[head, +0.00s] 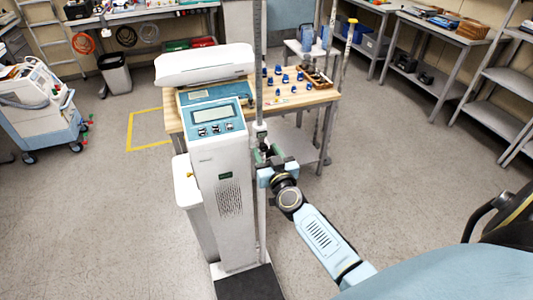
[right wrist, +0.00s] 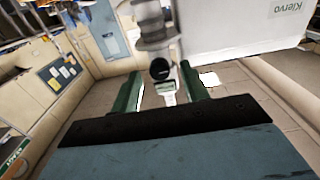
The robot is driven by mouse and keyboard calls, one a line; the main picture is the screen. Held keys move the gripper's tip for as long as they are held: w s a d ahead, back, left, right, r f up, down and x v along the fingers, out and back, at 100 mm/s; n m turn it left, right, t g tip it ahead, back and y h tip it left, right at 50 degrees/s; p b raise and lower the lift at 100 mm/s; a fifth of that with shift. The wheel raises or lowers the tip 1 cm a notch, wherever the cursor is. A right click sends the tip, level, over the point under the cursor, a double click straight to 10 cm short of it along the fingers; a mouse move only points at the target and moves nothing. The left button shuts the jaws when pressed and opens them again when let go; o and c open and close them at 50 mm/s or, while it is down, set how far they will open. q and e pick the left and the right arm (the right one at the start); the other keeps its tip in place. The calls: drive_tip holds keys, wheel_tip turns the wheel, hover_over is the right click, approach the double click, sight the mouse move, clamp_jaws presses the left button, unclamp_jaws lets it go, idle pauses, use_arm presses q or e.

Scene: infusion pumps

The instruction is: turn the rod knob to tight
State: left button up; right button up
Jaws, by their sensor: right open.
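A tall metal rod (head: 259,60) stands upright beside the white column device (head: 218,165), with a small pale clamp (head: 259,132) on it. My right gripper (head: 266,154) is at the rod, just below this clamp. In the right wrist view its two green fingers (right wrist: 161,78) are apart. A dark round knob (right wrist: 160,69) on a grey metal fitting (right wrist: 154,28) shows between the fingertips; I see no clear contact. The knob's tightness cannot be read. In the head view the knob is largely hidden by the gripper. My left gripper is not in view.
A wooden-topped table (head: 300,97) with several small blue items stands behind the device. A dark base plate (head: 250,284) lies at the device's foot. A blue-and-white cart (head: 45,110) stands at the left. The floor right of my arm is clear.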

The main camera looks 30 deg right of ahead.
drive_tip(key=shift+w, duration=0.2)
clamp_jaws()
